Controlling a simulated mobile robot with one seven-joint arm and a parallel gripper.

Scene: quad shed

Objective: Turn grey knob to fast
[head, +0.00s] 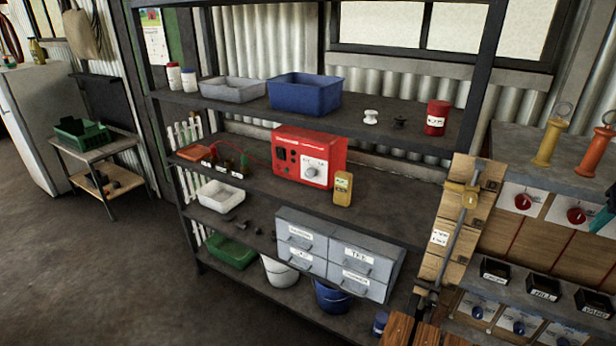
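A red box-shaped unit (335,152) stands on the middle shelf of the rack. A round pale grey knob (310,172) sits low on the right part of its front, on a whitish label plate. The markings around the knob are too small to read, and I cannot tell which way it points. Small dark fittings show on the left part of the front. My gripper cannot be made out in this view.
A blue bin (304,95) is on the shelf above, grey drawers (339,254) below. A wooden board (436,237) stands at right. The floor at left is clear.

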